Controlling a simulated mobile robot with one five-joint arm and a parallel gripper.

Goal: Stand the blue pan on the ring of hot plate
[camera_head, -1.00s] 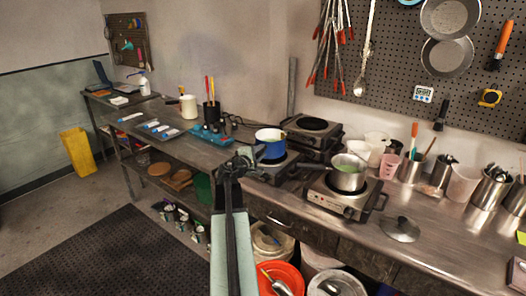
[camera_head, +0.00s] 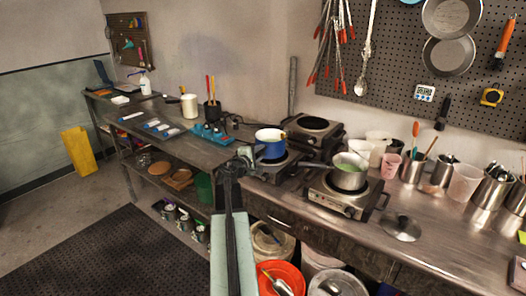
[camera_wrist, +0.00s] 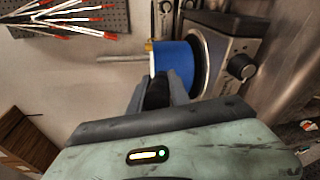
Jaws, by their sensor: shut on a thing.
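The blue pan (camera_head: 271,150), with a pale rim, is upright at the left hot plate (camera_head: 265,174). My gripper (camera_head: 246,155) is at the pan's near left side. In the wrist view the blue pan (camera_wrist: 178,64) appears turned sideways, its base towards the dark ring (camera_wrist: 202,62) of the hot plate (camera_wrist: 232,42). The base is over the ring and very close to it; I cannot tell whether it fully rests there. In the wrist view my gripper (camera_wrist: 158,92) is shut on the pan's dark handle, which the fingers mostly hide.
A second hot plate (camera_head: 323,204) holds a steel pot (camera_head: 349,179) to the right, its handle reaching towards the blue pan. Another hot plate (camera_head: 311,125) stands behind. A lid (camera_head: 402,227) lies at the right. Blue tool rack (camera_head: 211,132) stands left on the bench.

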